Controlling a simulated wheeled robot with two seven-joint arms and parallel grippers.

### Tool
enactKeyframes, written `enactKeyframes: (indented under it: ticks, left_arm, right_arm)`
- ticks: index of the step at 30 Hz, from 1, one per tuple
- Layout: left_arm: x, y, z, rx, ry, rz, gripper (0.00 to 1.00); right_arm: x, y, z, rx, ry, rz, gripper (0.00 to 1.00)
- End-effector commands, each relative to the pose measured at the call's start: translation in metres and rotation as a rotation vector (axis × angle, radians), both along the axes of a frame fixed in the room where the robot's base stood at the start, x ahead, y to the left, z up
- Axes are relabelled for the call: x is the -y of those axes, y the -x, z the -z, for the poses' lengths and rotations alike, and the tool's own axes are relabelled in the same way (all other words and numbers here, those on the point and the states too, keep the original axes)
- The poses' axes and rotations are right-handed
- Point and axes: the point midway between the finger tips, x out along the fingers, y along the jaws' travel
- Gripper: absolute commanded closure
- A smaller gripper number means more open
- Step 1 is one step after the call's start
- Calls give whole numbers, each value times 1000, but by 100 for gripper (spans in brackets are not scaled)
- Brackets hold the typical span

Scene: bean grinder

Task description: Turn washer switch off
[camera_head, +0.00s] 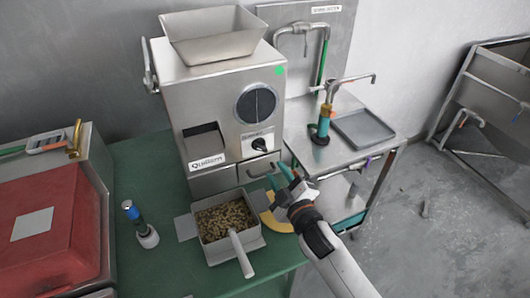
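The steel machine (220,125) stands on the green table. A small black rotary knob (259,145) sits on a white plate on its front, below a large dark round window (256,104). The knob's label is too small to read, and I cannot tell which fitting is the washer switch. My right gripper (279,176) comes in from the lower right. Its two teal fingers are apart with nothing visible between them. It is in front of and below the knob, near the drawer handle (262,170), and contact is unclear. My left gripper is out of view.
A steel tray of beans (225,220) with a scoop (241,252) stands in front of the machine. A blue-topped tool (140,224) stands left of it. A red-covered box (40,225) is far left. A steel sink table with a tap (345,82) and tray (363,130) is right.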

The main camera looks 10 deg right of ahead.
Motion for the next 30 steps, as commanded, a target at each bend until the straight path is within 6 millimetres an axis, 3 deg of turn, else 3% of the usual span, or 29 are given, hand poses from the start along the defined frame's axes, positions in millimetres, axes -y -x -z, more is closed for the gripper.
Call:
enactKeyframes:
  ticks: [6,12,18,26,30]
  left_arm:
    - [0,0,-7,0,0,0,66]
    - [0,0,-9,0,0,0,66]
    - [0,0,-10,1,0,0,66]
    - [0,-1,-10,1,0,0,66]
    - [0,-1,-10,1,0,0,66]
  right_arm:
    - [-9,-46,-2,1,-2,0,67]
    - [-15,-75,-1,0,-3,1,67]
    - [-17,-86,0,-3,-3,1,67]
    - [-17,-86,0,-3,-3,1,67]
    - [-17,-86,0,-3,-3,1,90]
